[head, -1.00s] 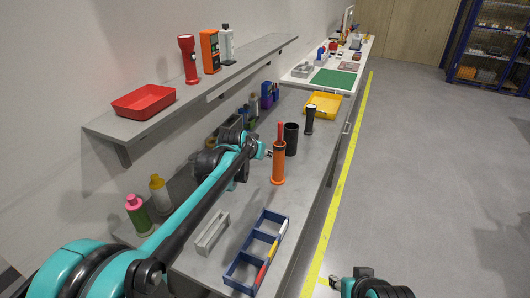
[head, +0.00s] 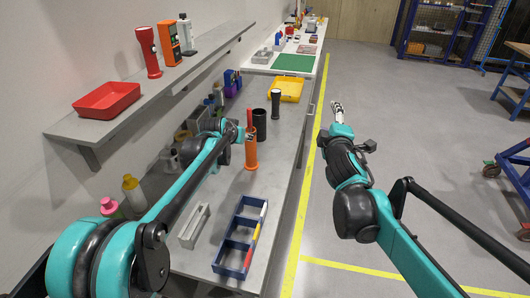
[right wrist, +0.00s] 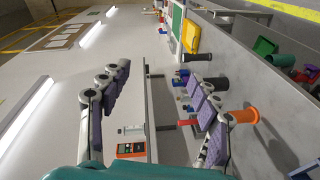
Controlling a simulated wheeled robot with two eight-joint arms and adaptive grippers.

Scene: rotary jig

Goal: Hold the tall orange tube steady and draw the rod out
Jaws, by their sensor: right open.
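The tall orange tube (head: 251,153) stands upright on the grey bench in the head view, with the red rod (head: 249,117) sticking out of its top. My left gripper (head: 243,134) is at the tube's upper part, from the left; its fingers are too small and hidden to tell whether they grip it. My right gripper (head: 337,106) is open and empty, over the floor to the right of the bench, apart from the tube. In the right wrist view its open fingers (right wrist: 157,105) show, with the orange tube (right wrist: 243,116) partly behind one finger.
A black cup (head: 259,124) and a black-headed thing (head: 276,104) stand just behind the tube. A blue divided tray (head: 234,247) and a grey holder (head: 194,226) lie in front. A yellow bin (head: 287,89) is farther back. A shelf (head: 150,95) runs along the left wall.

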